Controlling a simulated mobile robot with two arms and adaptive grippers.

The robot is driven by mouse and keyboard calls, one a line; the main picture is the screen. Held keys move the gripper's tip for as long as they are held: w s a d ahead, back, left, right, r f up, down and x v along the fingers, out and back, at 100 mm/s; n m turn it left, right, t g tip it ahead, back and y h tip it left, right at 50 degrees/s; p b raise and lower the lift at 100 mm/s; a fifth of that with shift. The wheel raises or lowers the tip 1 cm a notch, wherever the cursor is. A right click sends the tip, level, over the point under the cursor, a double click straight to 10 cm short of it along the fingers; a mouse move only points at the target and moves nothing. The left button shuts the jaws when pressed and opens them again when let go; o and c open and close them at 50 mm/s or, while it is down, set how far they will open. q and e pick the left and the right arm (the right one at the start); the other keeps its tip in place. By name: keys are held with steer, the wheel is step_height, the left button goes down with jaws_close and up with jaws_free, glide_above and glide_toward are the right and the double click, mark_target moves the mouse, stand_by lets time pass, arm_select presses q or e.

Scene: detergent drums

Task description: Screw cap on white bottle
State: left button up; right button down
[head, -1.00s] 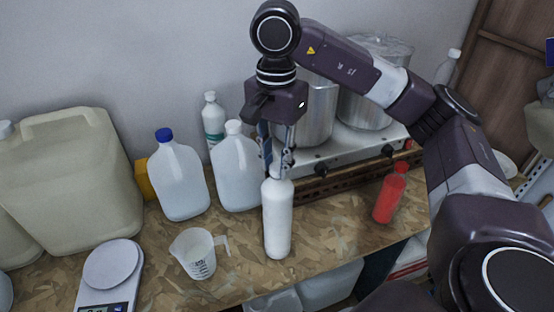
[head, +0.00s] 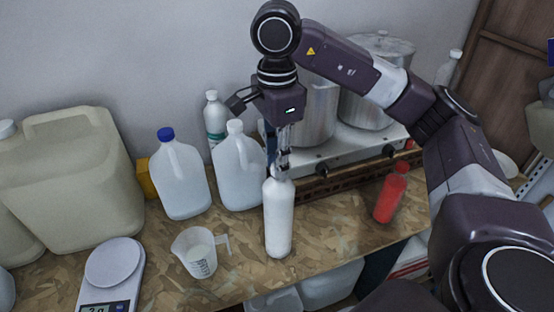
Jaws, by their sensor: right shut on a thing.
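The white bottle (head: 278,218) stands upright on the wooden bench, near its front edge. My right gripper (head: 278,172) points straight down over the bottle's top, its fingers closed at the neck. The cap is hidden between the fingers, so I cannot tell how it sits on the bottle. My left gripper is not in the head view.
A clear measuring cup (head: 199,252) and a scale (head: 112,272) stand to the left. Jugs (head: 182,185) and a large beige canister (head: 68,185) stand behind. A red bottle (head: 391,194) is at right, before the stove (head: 345,150) with pots (head: 378,85). Bare bench lies between the white and red bottles.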

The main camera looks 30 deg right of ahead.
steer(key=shift+f, duration=0.1)
steer(key=m, duration=0.5)
steer(key=c, duration=1.9)
jaws_free()
steer(key=shift+c, duration=0.2)
steer(key=o, duration=0.4)
steer(key=shift+w, duration=0.15)
steer(key=o, duration=0.4)
